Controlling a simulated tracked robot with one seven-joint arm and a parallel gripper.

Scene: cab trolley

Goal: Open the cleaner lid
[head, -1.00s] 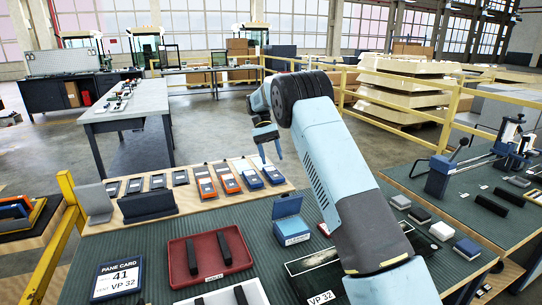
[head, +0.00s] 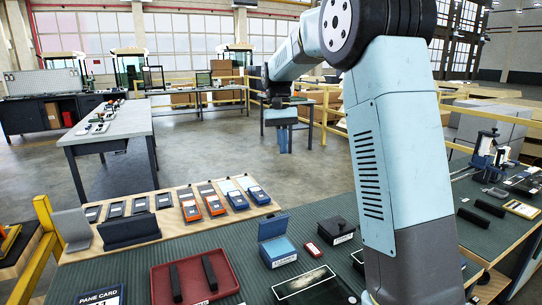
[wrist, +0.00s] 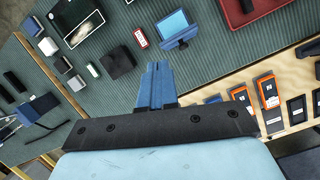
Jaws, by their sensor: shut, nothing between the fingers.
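A blue box (head: 277,245) with its lid raised and tilted back stands on the green mat. It also shows in the wrist view (wrist: 177,30). A black box (head: 336,231) with a knob on its closed lid stands to its right, and shows in the wrist view (wrist: 117,62). Both carry small labels, too small to read, so I cannot tell which is the cleaner. My gripper (head: 285,142) hangs in the air above and beyond the boxes, fingers together and empty. In the wrist view my gripper (wrist: 158,68) shows closed blue fingers, apart from both boxes.
A small red item (head: 313,249) lies between the boxes. A red tray (head: 160,286) with dark bars is left. Orange and blue handheld devices (head: 213,200) line the wooden back strip. A dark framed panel (head: 303,284) lies in front. My arm covers the right part of the mat.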

